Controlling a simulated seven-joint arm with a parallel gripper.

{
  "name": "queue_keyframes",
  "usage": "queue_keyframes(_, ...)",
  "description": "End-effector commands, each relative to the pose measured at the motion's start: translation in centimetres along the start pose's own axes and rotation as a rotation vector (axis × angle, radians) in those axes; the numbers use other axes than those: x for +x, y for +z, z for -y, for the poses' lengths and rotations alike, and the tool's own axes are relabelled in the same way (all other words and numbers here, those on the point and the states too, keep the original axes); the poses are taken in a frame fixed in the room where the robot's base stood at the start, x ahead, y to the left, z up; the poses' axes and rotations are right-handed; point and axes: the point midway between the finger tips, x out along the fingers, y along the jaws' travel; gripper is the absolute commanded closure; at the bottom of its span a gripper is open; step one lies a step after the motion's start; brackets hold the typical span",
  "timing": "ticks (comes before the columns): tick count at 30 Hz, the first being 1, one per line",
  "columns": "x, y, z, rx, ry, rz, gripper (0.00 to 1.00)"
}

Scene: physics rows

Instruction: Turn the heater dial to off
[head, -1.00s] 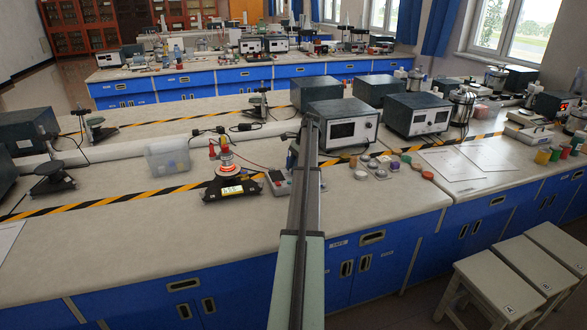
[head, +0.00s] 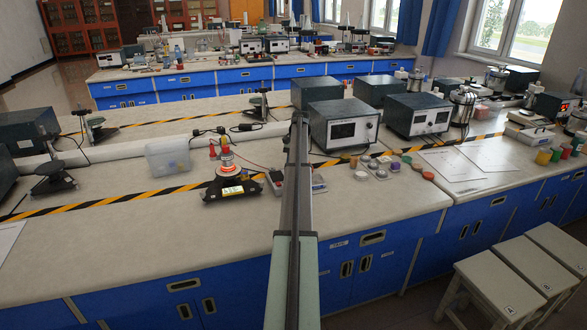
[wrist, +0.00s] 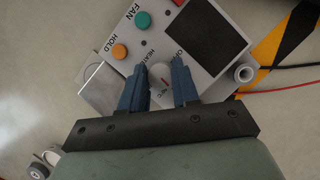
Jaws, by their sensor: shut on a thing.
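In the wrist view the grey control box has an orange HOLD button (wrist: 119,51), a green FAN button (wrist: 142,19) and a dark screen (wrist: 208,32). The heater dial (wrist: 158,79) is a pale round knob beside the HEATER lettering. My gripper (wrist: 158,69) has its two blue fingers on either side of the dial, shut on it. The fingers cover parts of the lettering, so the dial's setting cannot be read. In the head view the control box (head: 275,182) is partly hidden behind my arm. Left of it stands the heater (head: 231,171) with a glowing orange ring.
Yellow-black tape (wrist: 278,50) and red and black leads run beside the box. A metal plate (wrist: 98,90) lies at its left edge. In the head view a clear bin (head: 168,158) stands left of the heater, and small pots (head: 375,165) stand right of my arm.

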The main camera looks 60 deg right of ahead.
Motion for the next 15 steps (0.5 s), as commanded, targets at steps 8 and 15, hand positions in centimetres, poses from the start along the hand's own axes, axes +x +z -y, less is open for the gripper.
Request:
queue_keyframes(8, -0.04, -0.06, 0.0, -0.033, 0.014, -0.002, 1.0)
queue_keyframes(15, -0.03, -0.06, 0.0, -0.033, 0.015, -0.002, 1.0)
